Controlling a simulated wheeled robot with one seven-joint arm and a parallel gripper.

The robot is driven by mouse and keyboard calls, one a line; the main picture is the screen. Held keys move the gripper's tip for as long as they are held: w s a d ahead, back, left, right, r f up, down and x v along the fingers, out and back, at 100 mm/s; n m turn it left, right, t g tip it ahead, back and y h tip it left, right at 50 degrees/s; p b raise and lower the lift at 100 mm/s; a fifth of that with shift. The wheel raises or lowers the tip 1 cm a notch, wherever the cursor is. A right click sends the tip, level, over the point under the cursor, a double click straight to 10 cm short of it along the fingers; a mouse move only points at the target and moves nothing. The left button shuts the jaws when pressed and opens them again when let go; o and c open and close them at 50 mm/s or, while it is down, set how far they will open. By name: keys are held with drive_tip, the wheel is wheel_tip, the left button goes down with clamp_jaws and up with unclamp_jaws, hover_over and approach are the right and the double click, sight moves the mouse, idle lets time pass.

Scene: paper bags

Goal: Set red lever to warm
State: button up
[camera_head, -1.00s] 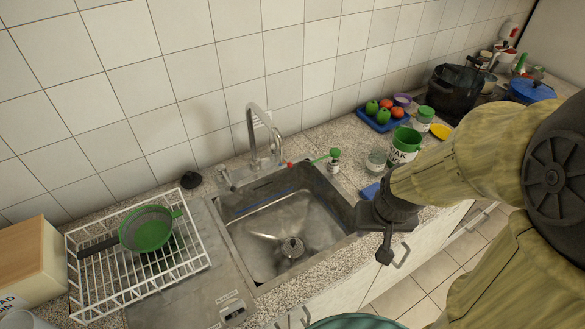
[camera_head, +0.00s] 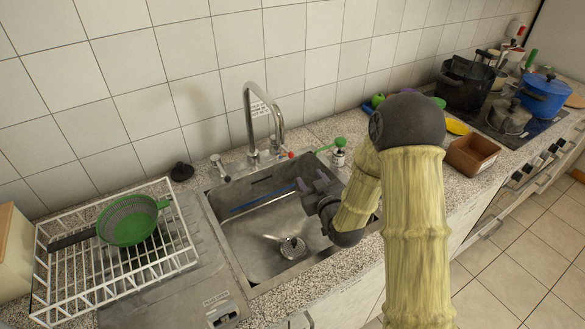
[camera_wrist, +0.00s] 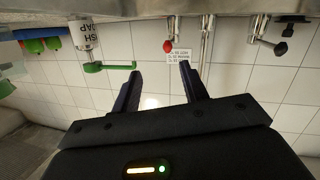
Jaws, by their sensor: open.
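The red lever (camera_head: 290,154) is a small red-tipped handle on the right side of the chrome faucet (camera_head: 262,125). In the wrist view, which appears upside down, the red lever (camera_wrist: 168,45) shows just beyond the fingertips, beside the faucet's pipes (camera_wrist: 205,40). My gripper (camera_head: 312,187) is over the right part of the sink, lower and to the right of the lever. In the wrist view my gripper (camera_wrist: 160,70) is open with nothing between its fingers, and apart from the lever. A second handle (camera_head: 218,165) stands at the faucet's left.
The sink (camera_head: 255,230) is empty below the gripper. A white dish rack (camera_head: 110,270) holds a green colander (camera_head: 130,220). A printed label (camera_wrist: 180,57) is on the wall behind the faucet.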

sight(292, 157)
drive_tip(key=shift+w+a+f+t+y+b, duration=0.1)
drive_tip(key=shift+a+f+t+y+b, duration=0.4)
drive_tip(key=shift+a+f+t, duration=0.35)
drive_tip(key=shift+r, duration=0.1)
drive_tip(key=p+x, duration=0.2)
drive_tip(key=x, duration=1)
drive_tip(key=shift+w+d+p, duration=0.1)
drive_tip(key=shift+p, duration=0.25)
drive_tip(key=shift+c, duration=0.2)
clamp_jaws()
